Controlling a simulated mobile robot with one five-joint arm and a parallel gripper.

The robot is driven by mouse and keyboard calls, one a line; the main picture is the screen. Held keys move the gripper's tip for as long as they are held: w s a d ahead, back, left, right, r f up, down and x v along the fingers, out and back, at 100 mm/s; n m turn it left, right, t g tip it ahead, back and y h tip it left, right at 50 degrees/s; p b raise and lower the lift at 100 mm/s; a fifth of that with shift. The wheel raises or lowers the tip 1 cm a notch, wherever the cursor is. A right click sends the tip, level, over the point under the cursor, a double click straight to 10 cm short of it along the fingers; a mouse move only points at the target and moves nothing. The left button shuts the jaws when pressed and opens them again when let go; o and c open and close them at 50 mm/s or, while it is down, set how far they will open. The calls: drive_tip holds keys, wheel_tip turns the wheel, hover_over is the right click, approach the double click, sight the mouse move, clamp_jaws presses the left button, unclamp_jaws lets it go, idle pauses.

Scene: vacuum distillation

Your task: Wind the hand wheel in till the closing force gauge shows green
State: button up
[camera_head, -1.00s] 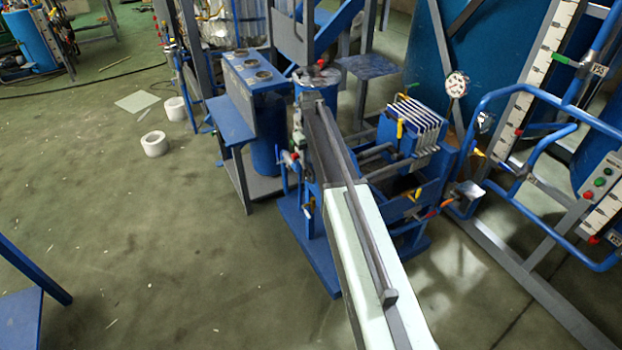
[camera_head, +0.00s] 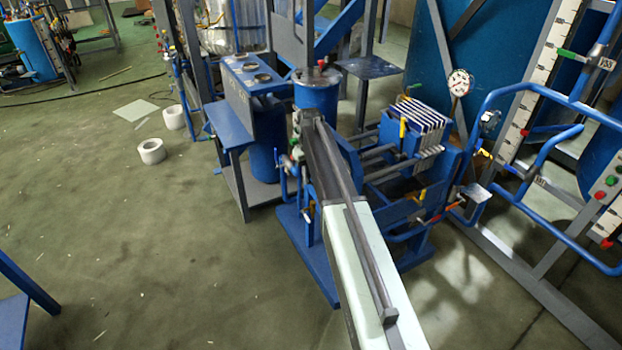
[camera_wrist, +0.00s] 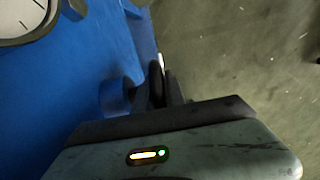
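My gripper (camera_wrist: 158,88) shows in the wrist view as dark, narrow fingers close to a blue panel (camera_wrist: 70,75). A dark, thin shape stands at the fingers, and I cannot tell whether it is part of the hand wheel. A blue round stub (camera_wrist: 115,97) is just left of the fingers. Part of a white dial gauge (camera_wrist: 22,18) is at the top left; no green zone or pointer reading can be made out. In the head view my arm reaches the blue press frame (camera_head: 318,262), hiding its near side. The hand wheel is not clearly visible there.
A blue plate stack (camera_head: 418,122) sits on the frame, with a round dial (camera_head: 460,82) behind it. Blue tube rails (camera_head: 520,90) stand at the right. A blue bench (camera_head: 232,130) is left of the frame. White rings (camera_head: 152,151) lie on the open floor.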

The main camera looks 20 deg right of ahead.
clamp_jaws()
drive_tip(key=shift+s+f+t, duration=0.1)
drive_tip(key=shift+s+t, duration=0.1)
drive_tip(key=shift+t, duration=0.7)
drive_tip(key=shift+w+t+y+b, duration=0.3)
drive_tip(key=shift+t+b, duration=0.1)
drive_tip(key=shift+t, duration=0.1)
drive_tip(key=o, duration=0.6)
unclamp_jaws()
